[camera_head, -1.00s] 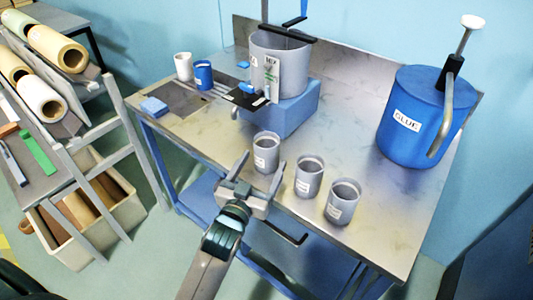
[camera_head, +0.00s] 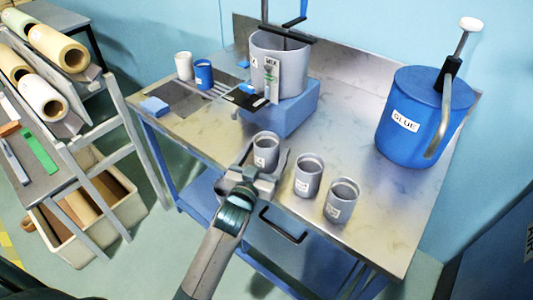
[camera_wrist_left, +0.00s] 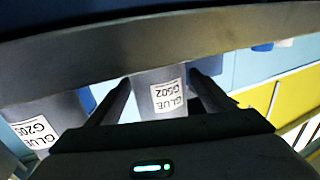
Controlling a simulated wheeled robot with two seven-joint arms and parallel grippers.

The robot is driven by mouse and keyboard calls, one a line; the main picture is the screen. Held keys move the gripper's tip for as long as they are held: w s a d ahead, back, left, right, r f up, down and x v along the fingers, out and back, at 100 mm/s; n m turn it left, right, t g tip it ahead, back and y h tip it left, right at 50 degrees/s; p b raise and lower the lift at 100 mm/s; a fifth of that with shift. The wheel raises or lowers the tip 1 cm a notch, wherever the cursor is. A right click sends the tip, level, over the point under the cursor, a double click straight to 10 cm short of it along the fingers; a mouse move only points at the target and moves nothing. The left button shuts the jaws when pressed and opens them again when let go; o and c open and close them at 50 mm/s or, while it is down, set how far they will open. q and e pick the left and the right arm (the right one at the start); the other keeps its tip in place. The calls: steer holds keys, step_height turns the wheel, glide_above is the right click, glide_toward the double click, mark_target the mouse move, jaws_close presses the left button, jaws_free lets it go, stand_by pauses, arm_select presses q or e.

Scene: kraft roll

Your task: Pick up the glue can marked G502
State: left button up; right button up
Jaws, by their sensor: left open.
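The glue can marked G502 (camera_wrist_left: 168,92) shows in the left wrist view, its label upside down, between my two fingers. In the head view it is the leftmost of three grey cans (camera_head: 266,150), standing upright near the table's front edge. My left gripper (camera_head: 264,163) is open, with one finger on each side of this can. Whether the fingers touch it I cannot tell. The can's lower part is partly hidden by the gripper. My right gripper is not in view.
A second grey can (camera_head: 308,175) and a third (camera_head: 342,200) stand close to the right on the metal table (camera_head: 385,235). A blue glue drum (camera_head: 410,135) stands at right. A mixing pot (camera_head: 270,60) is behind. Shelves with rolls (camera_head: 45,95) are at left.

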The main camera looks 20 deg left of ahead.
arm_select(q)
steer(key=shift+w, duration=0.15)
steer(key=c, duration=1.2)
steer(key=shift+o, duration=0.2)
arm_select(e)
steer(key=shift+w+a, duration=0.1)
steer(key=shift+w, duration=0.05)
arm_select(q)
steer(key=shift+r, duration=0.15)
step_height(320, 180, up, 18)
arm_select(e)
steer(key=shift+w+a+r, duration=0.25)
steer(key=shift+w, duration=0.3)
